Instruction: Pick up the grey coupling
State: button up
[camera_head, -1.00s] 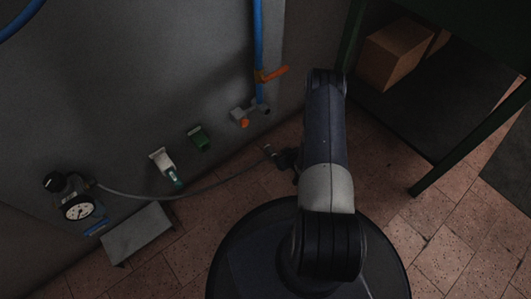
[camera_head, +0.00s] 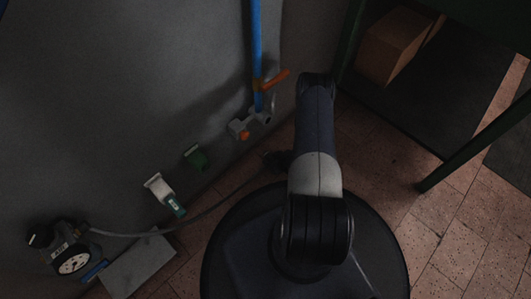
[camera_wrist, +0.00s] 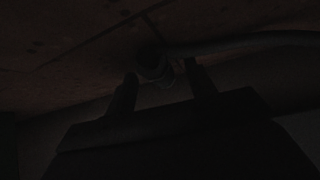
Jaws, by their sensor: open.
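The grey coupling (camera_wrist: 154,64) shows dimly in the wrist view, on the end of a hose that runs off to the right. My gripper (camera_wrist: 160,74) is open, with one finger on each side of the coupling's near part. The picture is too dark to tell whether either finger touches it. In the head view my gripper is a dark shape beside my arm, near the hose's right end, and the coupling cannot be made out there.
The grey hose (camera_head: 207,212) runs from a gauge unit (camera_head: 72,262) at the wall. A green-legged table (camera_head: 475,150) stands right, with a cardboard box (camera_head: 390,45) beneath.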

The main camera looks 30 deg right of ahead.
jog(key=shift+w+f, duration=0.1)
grip_shut()
dwell(0.5)
jog(key=shift+r, duration=0.2)
notch_tip(320, 180, up, 10)
jog(key=p, duration=0.5)
jog(key=shift+f, duration=0.1)
